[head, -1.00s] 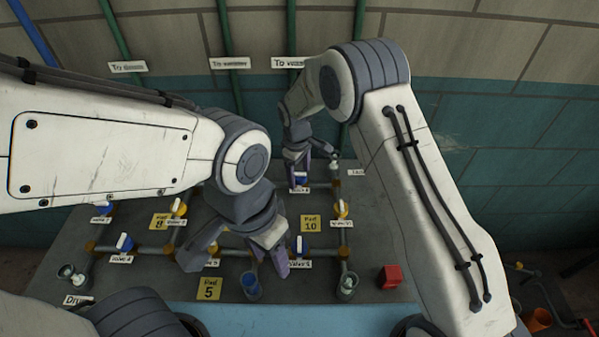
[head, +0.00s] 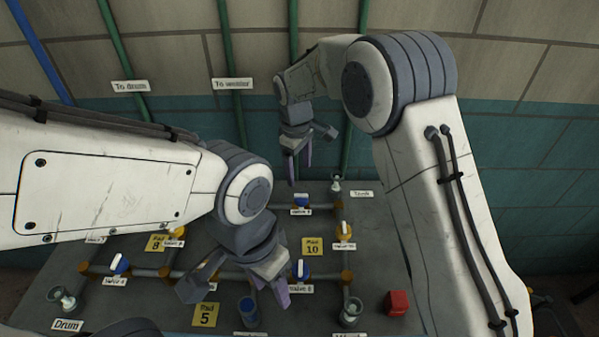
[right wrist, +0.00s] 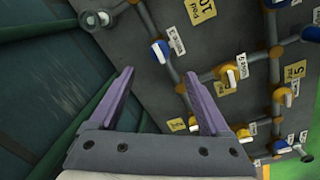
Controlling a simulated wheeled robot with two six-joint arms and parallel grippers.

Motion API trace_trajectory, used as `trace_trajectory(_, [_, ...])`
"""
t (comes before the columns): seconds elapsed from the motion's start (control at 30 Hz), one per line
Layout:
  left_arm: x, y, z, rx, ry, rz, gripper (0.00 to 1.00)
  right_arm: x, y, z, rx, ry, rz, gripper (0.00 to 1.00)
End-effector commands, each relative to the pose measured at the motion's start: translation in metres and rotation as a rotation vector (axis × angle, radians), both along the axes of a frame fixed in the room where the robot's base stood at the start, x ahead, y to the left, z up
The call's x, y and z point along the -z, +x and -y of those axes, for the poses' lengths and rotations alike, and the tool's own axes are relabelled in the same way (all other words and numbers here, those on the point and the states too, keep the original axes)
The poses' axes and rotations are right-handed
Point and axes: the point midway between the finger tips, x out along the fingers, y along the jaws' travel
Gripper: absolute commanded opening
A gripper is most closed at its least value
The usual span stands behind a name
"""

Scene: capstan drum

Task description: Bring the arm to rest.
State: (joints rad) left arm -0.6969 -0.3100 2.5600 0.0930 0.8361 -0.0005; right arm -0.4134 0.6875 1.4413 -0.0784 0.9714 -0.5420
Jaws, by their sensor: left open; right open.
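My right arm comes in from the right in the head view, and its gripper (head: 302,160) hangs fingers down over the back of the valve board (head: 385,245). It is open and empty, above a blue valve (head: 301,200). In the right wrist view the two purple fingers (right wrist: 158,102) stand wide apart with nothing between them. My left gripper (head: 236,296) is open over the front middle of the board, fingers down, with nothing seen between its fingers. It hides part of the pipework there.
Yellow pads 8 (head: 157,243), 10 (head: 312,246) and 5 (head: 205,315) lie among pipes with blue and yellow valves. A red block (head: 397,303) sits at the front right. Green pipes (head: 235,110) run up the wall behind.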

Motion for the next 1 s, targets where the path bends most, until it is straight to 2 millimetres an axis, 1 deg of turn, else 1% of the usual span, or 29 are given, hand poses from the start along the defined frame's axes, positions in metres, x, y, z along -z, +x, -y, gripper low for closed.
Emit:
trace_trajectory(0.33, [0.000,0.000,0.000,0.000,0.000,0.000,0.50,-0.002,-0.002,-0.001,0.002,0.002,0.001,0.81])
trace_trajectory(0.37, [0.000,0.000,0.000,0.000,0.000,0.000,0.50,-0.004,-0.005,-0.001,0.005,0.003,0.002,0.81])
trace_trajectory(0.47, [0.000,0.000,0.000,0.000,0.000,0.000,0.50,-0.019,-0.026,-0.005,0.024,0.015,0.001,0.81])
trace_trajectory(0.57, [0.000,0.000,0.000,0.000,0.000,0.000,0.50,-0.041,-0.067,-0.009,0.065,0.038,-0.003,0.81])
trace_trajectory(0.6, [0.000,0.000,0.000,0.000,0.000,0.000,0.50,-0.050,-0.088,-0.010,0.084,0.048,-0.006,0.81])
trace_trajectory(0.67, [0.000,0.000,0.000,0.000,0.000,0.000,0.50,-0.061,-0.122,-0.008,0.119,0.064,-0.012,0.81])
trace_trajectory(0.7, [0.000,0.000,0.000,0.000,0.000,0.000,0.50,-0.067,-0.144,-0.006,0.142,0.075,-0.016,0.81])
trace_trajectory(0.73, [0.000,0.000,0.000,0.000,0.000,0.000,0.50,-0.070,-0.161,-0.003,0.159,0.082,-0.019,0.81])
trace_trajectory(0.77, [0.000,0.000,0.000,0.000,0.000,0.000,0.50,-0.073,-0.178,0.000,0.178,0.089,-0.024,0.81])
trace_trajectory(0.8, [0.000,0.000,0.000,0.000,0.000,0.000,0.50,-0.076,-0.201,0.004,0.201,0.098,-0.029,0.81])
trace_trajectory(0.87, [0.000,0.000,0.000,0.000,0.000,0.000,0.50,-0.077,-0.232,0.013,0.236,0.110,-0.037,0.81])
trace_trajectory(0.9, [0.000,0.000,0.000,0.000,0.000,0.000,0.50,-0.077,-0.252,0.019,0.258,0.119,-0.042,0.81])
trace_trajectory(1.0, [0.000,0.000,0.000,0.000,0.000,0.000,0.50,-0.072,-0.292,0.034,0.303,0.131,-0.056,0.81])
